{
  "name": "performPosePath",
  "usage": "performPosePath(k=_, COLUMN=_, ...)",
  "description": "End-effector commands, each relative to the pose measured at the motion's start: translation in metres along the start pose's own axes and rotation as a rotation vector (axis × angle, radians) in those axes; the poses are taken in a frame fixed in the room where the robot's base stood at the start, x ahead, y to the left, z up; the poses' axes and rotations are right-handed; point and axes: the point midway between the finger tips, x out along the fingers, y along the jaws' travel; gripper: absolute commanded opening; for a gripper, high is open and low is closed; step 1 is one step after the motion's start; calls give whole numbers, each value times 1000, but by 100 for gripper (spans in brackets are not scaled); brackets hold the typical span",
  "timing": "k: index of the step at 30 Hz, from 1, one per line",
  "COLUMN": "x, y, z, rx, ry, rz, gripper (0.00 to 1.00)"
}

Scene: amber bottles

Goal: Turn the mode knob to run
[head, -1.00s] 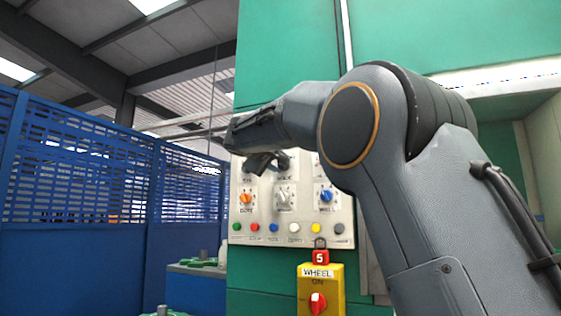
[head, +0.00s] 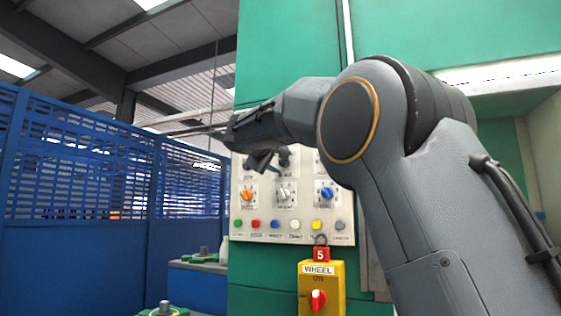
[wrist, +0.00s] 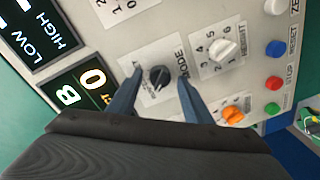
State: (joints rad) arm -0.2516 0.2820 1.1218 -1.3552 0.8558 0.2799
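The mode knob (wrist: 158,77) is a dark round knob on the pale control panel (wrist: 196,22), with the word MODE beside it in the wrist view. Its pointer direction and the small position labels are too small to read surely. My gripper (wrist: 159,80) is open, with one blue finger on each side of the knob in that view. I cannot tell whether the fingers touch the knob or stop short of it. In the head view my gripper (head: 262,160) is in front of the panel's upper part and hides some of it.
A white knob (wrist: 225,48), an orange knob (wrist: 233,115) and several coloured buttons sit near the mode knob. A lit display (wrist: 80,88) lies on the other side. Below the panel is a yellow WHEEL switch box (head: 321,290) with a red padlock (head: 321,253).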

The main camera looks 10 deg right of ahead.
Motion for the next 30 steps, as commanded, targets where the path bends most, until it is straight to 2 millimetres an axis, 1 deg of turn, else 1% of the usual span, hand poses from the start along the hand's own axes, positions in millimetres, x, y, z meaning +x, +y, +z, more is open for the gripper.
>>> performPosePath(k=5, x=0, y=0, z=0, rx=1, ry=0, rz=0, gripper=46)
performPosePath(k=8, x=-6, y=1, z=0, rx=2, ry=1, rz=0, gripper=46)
performPosePath(k=11, x=-20, y=0, z=-1, rx=2, ry=3, rz=-1, gripper=46)
performPosePath(k=18, x=-59, y=-1, z=0, rx=0, ry=3, rz=-1, gripper=46)
performPosePath(k=21, x=-70, y=0, z=0, rx=0, ry=1, rz=0, gripper=46)
performPosePath(k=25, x=-78, y=0, z=0, rx=0, ry=1, rz=-1, gripper=46)
performPosePath(k=30, x=-79, y=0, z=0, rx=1, ry=0, rz=0, gripper=46)
